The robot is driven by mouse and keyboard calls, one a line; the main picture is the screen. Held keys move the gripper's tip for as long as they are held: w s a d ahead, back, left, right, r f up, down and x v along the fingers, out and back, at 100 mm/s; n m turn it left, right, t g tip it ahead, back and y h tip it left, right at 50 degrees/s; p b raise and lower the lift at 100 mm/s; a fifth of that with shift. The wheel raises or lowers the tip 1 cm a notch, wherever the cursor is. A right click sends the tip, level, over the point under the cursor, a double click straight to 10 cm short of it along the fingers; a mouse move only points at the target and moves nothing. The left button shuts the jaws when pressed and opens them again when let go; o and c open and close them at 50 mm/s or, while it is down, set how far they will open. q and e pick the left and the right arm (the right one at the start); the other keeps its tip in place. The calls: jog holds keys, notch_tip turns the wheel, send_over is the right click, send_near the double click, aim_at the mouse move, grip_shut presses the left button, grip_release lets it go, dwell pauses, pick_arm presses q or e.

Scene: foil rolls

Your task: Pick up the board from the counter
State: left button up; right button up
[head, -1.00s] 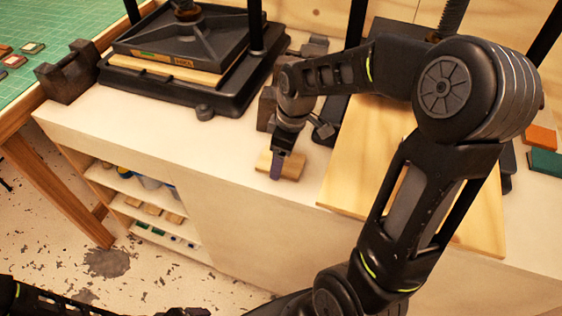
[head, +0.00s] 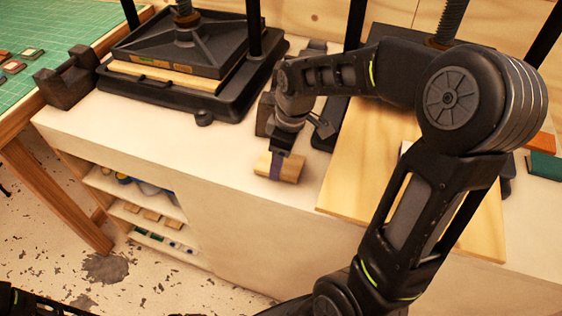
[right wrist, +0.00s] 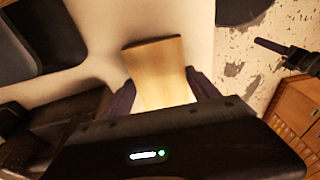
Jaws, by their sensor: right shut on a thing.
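A small pale wooden board (head: 289,166) is at the front edge of the white counter (head: 215,150), left of the large wooden panel. My right gripper (head: 276,168) reaches down over it from above and is shut on it. In the right wrist view the board (right wrist: 157,70) sits between the two dark fingers (right wrist: 165,92), its far end sticking out beyond them. I cannot tell whether the board touches the counter or is slightly above it. My left gripper cannot be made out; only part of my left arm shows at the head view's lower left corner.
A black press (head: 190,65) stands behind on the left, with a dark notched block (head: 68,82) beside it. A large wooden panel (head: 340,185) lies to the right, partly behind my right arm. Open shelves (head: 140,205) are in the counter's front. A green-topped table (head: 60,40) is at left.

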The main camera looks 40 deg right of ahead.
notch_tip(320, 180, up, 8)
jog(key=shift+r+b, duration=0.25)
jog(key=shift+b, duration=0.05)
dwell(0.5)
